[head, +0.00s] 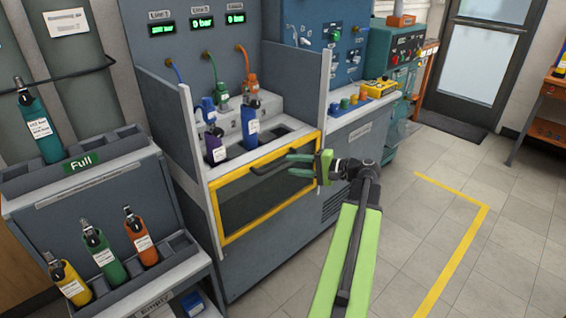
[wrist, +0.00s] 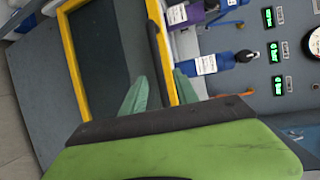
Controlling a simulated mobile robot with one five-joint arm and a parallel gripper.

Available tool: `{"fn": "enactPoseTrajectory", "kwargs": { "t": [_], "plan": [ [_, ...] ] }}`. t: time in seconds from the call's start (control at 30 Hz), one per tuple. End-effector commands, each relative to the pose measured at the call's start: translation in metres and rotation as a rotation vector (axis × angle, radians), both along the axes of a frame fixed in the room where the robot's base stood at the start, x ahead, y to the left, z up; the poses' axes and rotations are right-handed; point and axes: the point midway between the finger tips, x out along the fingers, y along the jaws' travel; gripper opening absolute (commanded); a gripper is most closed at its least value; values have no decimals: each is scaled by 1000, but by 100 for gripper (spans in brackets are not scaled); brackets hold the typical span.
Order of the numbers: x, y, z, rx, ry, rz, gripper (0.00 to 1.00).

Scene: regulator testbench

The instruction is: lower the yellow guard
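The yellow guard (head: 215,212) is a yellow frame around a dark pane, on the front of the test bench below the bottles. A black bar handle (head: 268,166) runs along its top edge. In the wrist view the guard's frame (wrist: 70,45) and the handle (wrist: 153,45) also show. My gripper (head: 289,165) is at the right part of the handle. Its two green fingers (wrist: 161,88) are spread apart, with the bar lying between them in the wrist view. I cannot tell whether they touch it. My gripper body hides the handle's near end in that view.
Inside the bay stand a purple bottle (head: 215,146) and a blue bottle (head: 250,122), between grey side walls. A bottle rack (head: 70,205) stands at the left. Floor to the right, with a yellow line (head: 455,258), is clear.

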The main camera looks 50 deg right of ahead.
Motion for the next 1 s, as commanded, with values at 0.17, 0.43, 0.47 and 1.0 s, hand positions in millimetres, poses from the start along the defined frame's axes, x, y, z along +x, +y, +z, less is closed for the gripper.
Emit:
{"fn": "enactPoseTrajectory", "kwargs": {
  "t": [0.17, 0.43, 0.47, 1.0],
  "plan": [
    [-50, -18, 13, 0, 0, -3, 36],
    [-100, -34, 22, 0, 0, 0, 36],
    [-103, -35, 22, 0, 0, 0, 36],
    [-110, -37, 22, 0, 0, 2, 36]
  ]
}}
